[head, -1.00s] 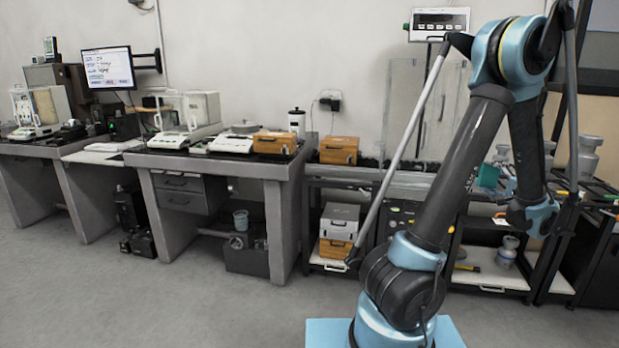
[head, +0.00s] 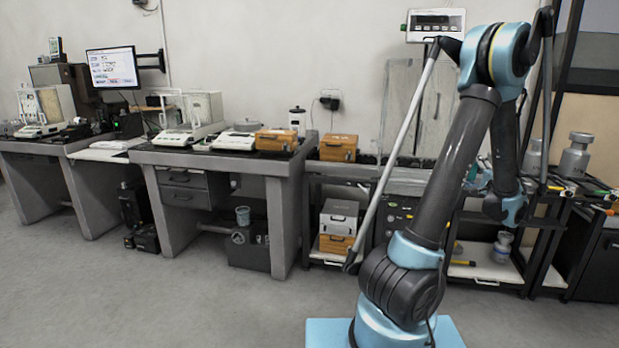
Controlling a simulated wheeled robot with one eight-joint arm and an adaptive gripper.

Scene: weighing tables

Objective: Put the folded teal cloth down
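A small teal patch (head: 471,173), which looks like part of the folded cloth, shows just left of my forearm, above the shelf units on the right. Most of it is hidden behind my arm. My wrist (head: 508,208) hangs low at the end of the forearm, to the right of the teal patch. My gripper's fingers cannot be made out behind the arm links. I cannot tell whether they are shut on the cloth, or whether the cloth touches a surface.
A grey weighing table (head: 215,160) with balances stands left of my arm. A wooden box (head: 338,147) stands on the bench beside it. Metal weights (head: 577,155) and tools crowd the right-hand bench. A scale display (head: 436,24) hangs behind my arm. The floor in front is clear.

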